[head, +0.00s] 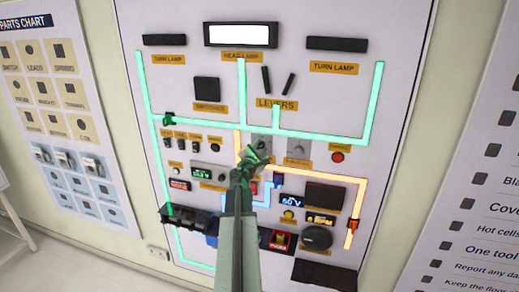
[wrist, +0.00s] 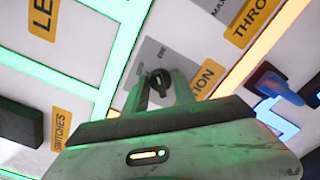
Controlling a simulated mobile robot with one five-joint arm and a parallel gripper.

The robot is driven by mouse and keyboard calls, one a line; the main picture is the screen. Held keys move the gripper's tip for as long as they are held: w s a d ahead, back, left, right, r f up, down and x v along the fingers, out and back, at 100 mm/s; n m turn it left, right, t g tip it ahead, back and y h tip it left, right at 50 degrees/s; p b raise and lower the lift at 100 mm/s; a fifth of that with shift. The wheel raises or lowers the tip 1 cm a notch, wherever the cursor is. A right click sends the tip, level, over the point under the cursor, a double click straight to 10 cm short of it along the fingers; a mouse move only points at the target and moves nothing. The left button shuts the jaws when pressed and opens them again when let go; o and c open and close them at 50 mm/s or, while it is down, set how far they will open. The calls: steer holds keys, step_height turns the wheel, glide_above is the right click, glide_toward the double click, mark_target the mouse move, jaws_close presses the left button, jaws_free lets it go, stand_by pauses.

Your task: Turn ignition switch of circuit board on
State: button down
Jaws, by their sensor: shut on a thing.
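The ignition switch is a small dark knob (wrist: 159,78) on a grey plate (wrist: 150,56). A yellow label ending in "TION" (wrist: 206,79) is beside it, partly covered by my gripper. My gripper (wrist: 160,92) has its two fingers on either side of the knob and is shut on it. In the head view, my gripper (head: 254,156) reaches up to the middle of the circuit board (head: 190,75). There the grey switch plate (head: 262,142) shows just above the fingers, and the knob is hidden.
A throttle plate (head: 298,148) is to the right of the switch. A blue connector (wrist: 275,85) sticks out near my gripper in the wrist view. Below are a red switch (head: 281,239) and a round black knob (head: 316,236). Green, orange and blue lines glow on the board.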

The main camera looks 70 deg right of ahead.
steer(key=shift+m, duration=1)
steer(key=c, duration=1)
jaws_free()
steer(key=shift+c, duration=0.2)
steer(key=a, duration=0.7)
steer(key=shift+s+a, duration=0.2)
steer(key=shift+a, duration=0.2)
